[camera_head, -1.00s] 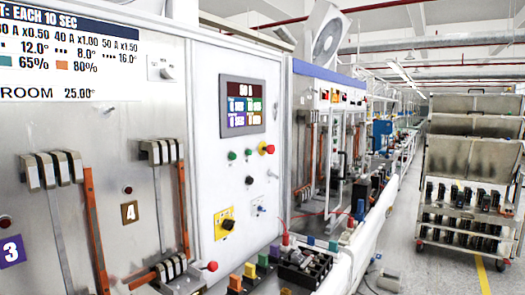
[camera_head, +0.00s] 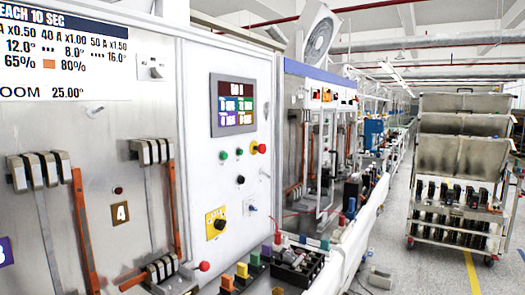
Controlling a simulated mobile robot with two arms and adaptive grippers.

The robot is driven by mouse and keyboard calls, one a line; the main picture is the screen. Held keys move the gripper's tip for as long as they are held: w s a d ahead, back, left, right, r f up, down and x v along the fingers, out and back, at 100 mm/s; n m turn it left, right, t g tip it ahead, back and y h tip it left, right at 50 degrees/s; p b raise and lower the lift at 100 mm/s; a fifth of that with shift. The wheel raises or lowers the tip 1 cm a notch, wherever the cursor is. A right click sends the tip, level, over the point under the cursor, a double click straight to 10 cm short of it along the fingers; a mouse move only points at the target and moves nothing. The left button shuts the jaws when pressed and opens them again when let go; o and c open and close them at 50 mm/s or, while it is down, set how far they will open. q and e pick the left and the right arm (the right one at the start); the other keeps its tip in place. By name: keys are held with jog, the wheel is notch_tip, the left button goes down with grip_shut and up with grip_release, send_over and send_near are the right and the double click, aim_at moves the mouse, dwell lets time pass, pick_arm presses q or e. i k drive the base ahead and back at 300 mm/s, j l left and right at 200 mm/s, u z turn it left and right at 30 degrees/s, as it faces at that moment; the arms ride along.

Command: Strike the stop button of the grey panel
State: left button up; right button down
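The grey panel (camera_head: 262,90) stands at centre-left, a light upright cabinet face with a dark screen (camera_head: 236,105) near its top. A black button (camera_head: 240,180) is lower. A yellow plate with a black rotary switch (camera_head: 217,223) is at the bottom. Neither of my grippers is in view.
A bench (camera_head: 345,262) with coloured blocks and black breakers runs along the panel's foot. A red knob (camera_head: 204,267) sticks out at lower left. A wheeled metal cart (camera_head: 452,207) stands at right. The grey floor (camera_head: 400,245) between bench and cart is largely clear.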

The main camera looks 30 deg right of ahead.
aim_at(261, 149)
jog(key=l, duration=0.4)
jog(key=i+l+z, duration=0.15)
jog(key=l, duration=0.65)
jog(key=i+l+z, duration=0.15)
jog(key=l, duration=0.25)
jog(key=i+l, duration=0.1)
jog(key=l, duration=0.3)
jog(key=z, duration=0.05)
